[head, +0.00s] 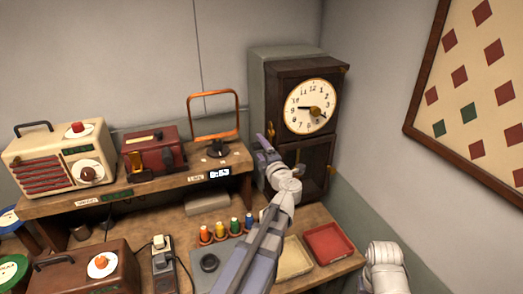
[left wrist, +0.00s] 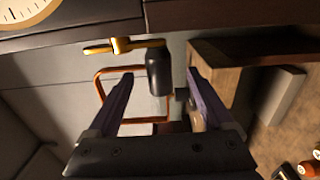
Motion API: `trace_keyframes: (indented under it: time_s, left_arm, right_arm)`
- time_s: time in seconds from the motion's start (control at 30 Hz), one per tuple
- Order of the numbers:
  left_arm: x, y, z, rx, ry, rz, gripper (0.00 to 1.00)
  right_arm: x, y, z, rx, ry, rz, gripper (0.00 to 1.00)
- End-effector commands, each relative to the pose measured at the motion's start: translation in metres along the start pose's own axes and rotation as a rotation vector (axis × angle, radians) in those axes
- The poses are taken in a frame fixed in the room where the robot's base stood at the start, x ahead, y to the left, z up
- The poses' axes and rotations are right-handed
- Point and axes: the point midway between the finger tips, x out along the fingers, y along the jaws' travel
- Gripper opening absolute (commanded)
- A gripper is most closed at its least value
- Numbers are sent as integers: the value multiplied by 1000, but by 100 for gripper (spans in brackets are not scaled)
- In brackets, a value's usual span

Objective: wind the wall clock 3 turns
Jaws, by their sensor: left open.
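The wall clock (head: 311,106) is a dark wooden case with a cream round dial, at the back right of the bench in the head view. A corner of its dial (left wrist: 22,12) shows at the top left of the left wrist view. A brass crank with a black grip (left wrist: 158,74) shows below the clock's edge in that view; a brass part (head: 271,131) shows at the case's left side in the head view. My left gripper (head: 264,147) is open beside the lower clock case. In the wrist view, the black grip appears between its fingers, apart from both. My right gripper is out of view.
An orange wire frame (head: 213,92) stands on the shelf left of the clock, near my left gripper. A cream radio (head: 57,158) and a red box (head: 153,150) stand farther left. A red tray (head: 328,244) and several colored bottles are on the bench below.

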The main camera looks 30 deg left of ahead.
Motion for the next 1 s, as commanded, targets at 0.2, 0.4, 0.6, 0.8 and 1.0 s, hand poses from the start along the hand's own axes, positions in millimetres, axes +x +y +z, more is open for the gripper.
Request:
trace_keyframes:
  time_s: [0.2, 0.4, 0.6, 0.8, 1.0]
  left_arm:
    - [0, 0, 0, 0, 0, 0, 85]
    - [-10, 0, -1, 0, 0, 0, 85]
    - [-26, 0, -1, 0, -1, 0, 85]
    - [-41, 0, 0, 0, -1, 0, 85]
    - [-56, 0, 0, 0, -1, 0, 85]
  right_arm:
    - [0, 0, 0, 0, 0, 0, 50]
    - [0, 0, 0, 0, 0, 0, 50]
    - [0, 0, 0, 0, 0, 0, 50]
    - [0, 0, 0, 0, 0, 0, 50]
    - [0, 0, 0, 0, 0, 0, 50]
